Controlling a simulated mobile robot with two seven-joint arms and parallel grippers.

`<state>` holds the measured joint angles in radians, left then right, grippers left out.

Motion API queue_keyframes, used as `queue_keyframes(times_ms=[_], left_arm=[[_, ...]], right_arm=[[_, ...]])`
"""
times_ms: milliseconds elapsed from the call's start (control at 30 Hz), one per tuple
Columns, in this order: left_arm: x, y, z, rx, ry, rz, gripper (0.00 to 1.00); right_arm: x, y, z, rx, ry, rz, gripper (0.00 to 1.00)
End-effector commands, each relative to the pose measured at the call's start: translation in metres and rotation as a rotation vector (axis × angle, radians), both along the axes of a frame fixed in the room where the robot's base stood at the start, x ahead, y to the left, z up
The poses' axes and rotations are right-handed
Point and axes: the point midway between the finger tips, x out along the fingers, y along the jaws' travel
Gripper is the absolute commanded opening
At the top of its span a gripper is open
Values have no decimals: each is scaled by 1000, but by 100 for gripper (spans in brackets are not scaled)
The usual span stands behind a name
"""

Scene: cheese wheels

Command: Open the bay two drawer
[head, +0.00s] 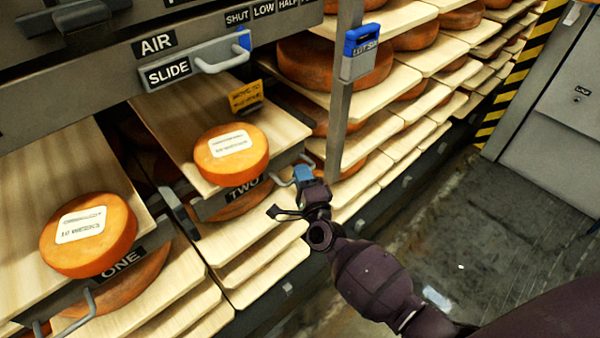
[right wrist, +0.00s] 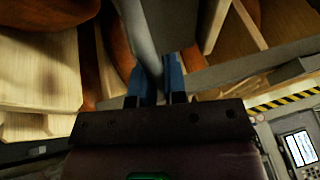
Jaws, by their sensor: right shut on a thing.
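The bay two drawer is a pale wooden board (head: 180,118) with an orange cheese wheel (head: 231,168) on it and a black TWO label (head: 244,188) on its grey front. The board shows sticking out from below the grey panel. Its bar handle (head: 281,181) is at the right end of the front, partly hidden by my gripper. My right gripper (head: 303,175) is shut on this handle, its blue fingertips around it. In the right wrist view the fingers (right wrist: 156,84) stand on either side of a grey bar. My left gripper is not in view.
The bay one drawer (head: 22,185) with its own cheese wheel (head: 88,235) is at left. A grey post (head: 345,110) with a blue-topped tag (head: 361,52) stands just behind my right gripper. The SLIDE handle (head: 222,62) is above. Floor (head: 470,225) at right is clear.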

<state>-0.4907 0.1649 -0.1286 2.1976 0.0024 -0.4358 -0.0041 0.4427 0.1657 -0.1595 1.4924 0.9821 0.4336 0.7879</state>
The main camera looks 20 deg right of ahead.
Motion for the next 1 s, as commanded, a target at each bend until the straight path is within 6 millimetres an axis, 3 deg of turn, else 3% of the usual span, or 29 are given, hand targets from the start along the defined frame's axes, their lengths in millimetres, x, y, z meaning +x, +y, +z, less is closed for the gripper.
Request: queue_keyframes(times_ms=[267,700,1000], left_arm=[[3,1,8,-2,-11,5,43],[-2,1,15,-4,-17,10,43],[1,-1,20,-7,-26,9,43]], right_arm=[[-48,-18,2,-2,0,0,0],[-162,-59,0,-4,3,0,0],[-225,-81,0,-3,3,1,0]])
